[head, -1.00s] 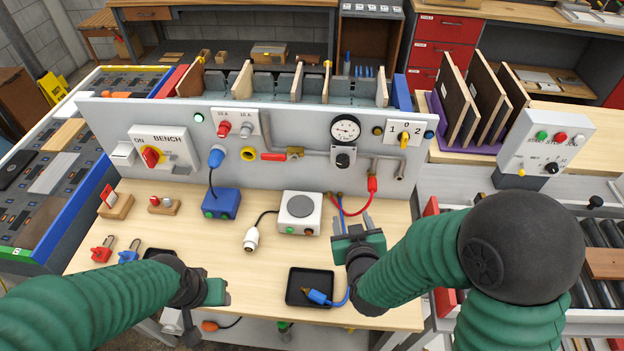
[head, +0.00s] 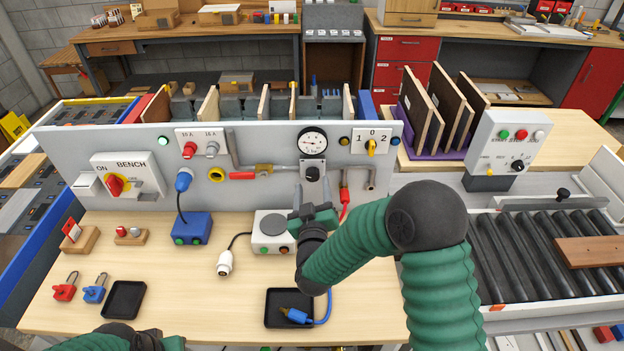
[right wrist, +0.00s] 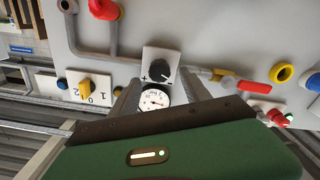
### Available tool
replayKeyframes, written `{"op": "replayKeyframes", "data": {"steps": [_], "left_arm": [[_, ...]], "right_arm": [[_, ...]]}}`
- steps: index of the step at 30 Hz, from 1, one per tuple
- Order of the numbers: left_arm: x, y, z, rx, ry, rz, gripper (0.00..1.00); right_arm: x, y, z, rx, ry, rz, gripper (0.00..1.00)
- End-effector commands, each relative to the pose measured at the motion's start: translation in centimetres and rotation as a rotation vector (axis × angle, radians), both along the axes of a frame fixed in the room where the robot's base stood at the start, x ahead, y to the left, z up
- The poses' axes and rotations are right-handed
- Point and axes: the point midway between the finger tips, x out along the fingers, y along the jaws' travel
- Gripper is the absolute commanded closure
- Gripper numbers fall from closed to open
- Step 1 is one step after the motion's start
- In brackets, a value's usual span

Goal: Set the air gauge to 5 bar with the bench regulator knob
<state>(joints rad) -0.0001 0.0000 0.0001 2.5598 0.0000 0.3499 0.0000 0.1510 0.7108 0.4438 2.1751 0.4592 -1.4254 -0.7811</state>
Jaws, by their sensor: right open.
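The air gauge (head: 312,141) is a round white dial with a black rim on the grey bench panel. Its reading is too small to tell. The black regulator knob (head: 312,172) sits on a light plate just below it. My right gripper (head: 312,191) is open and empty in front of the panel, just below the knob in the head view. In the right wrist view, the knob (right wrist: 160,74) and the gauge (right wrist: 155,99) show between the open fingers, with the knob apparently untouched. My left gripper (head: 172,343) is only partly in view at the bottom edge.
A yellow selector switch (head: 371,147) is right of the gauge. A hotplate box (head: 268,240) and a black tray (head: 275,318) stand on the bench.

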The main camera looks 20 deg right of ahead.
Motion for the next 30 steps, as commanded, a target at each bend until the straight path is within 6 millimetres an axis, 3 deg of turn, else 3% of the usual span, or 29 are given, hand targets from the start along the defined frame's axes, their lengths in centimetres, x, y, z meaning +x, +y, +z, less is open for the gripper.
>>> {"op": "replayKeyframes", "data": {"steps": [6,14,27,30], "left_arm": [[0.0,0.0,0.4,0.000,0.000,0.000,0.51],[0.0,0.0,0.4,0.000,0.000,0.000,0.51],[0.0,0.0,0.4,0.000,0.000,0.000,0.51],[0.0,0.0,0.4,0.000,0.000,0.000,0.51]], "right_arm": [[2.7,-0.8,0.0,0.001,0.000,-0.001,0.45],[3.0,-0.9,0.0,0.000,0.000,0.000,0.45],[2.9,-0.8,0.0,0.000,0.000,0.001,1.00],[2.9,-0.8,0.0,0.000,0.000,0.001,1.00]]}}
